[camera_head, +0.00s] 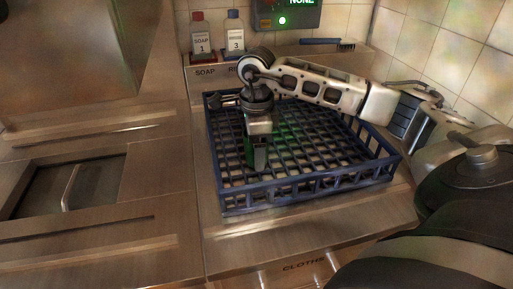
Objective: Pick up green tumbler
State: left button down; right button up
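A blue dish rack (290,195) with an open lattice floor stands on the steel counter. My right gripper (257,158) comes in from the right, bends over the rack and points down inside its left half. Its fingers overlap in this view, so I cannot tell whether they are open or shut. A faint green, see-through patch (288,131) shows beside and behind the gripper; it may be the green tumbler, but its outline is not clear and the gripper partly hides it. My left gripper is not in view.
A red-capped soap bottle (199,35) and a blue-capped bottle (234,34) stand on the ledge behind the rack. A brush (326,42) lies to their right, below a control panel (288,14). A steel basin (66,185) is at left. Bare counter lies in front of the rack.

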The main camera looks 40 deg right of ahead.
jog(key=c, duration=1)
jog(key=shift+r, duration=0.1)
jog(key=shift+c, duration=0.2)
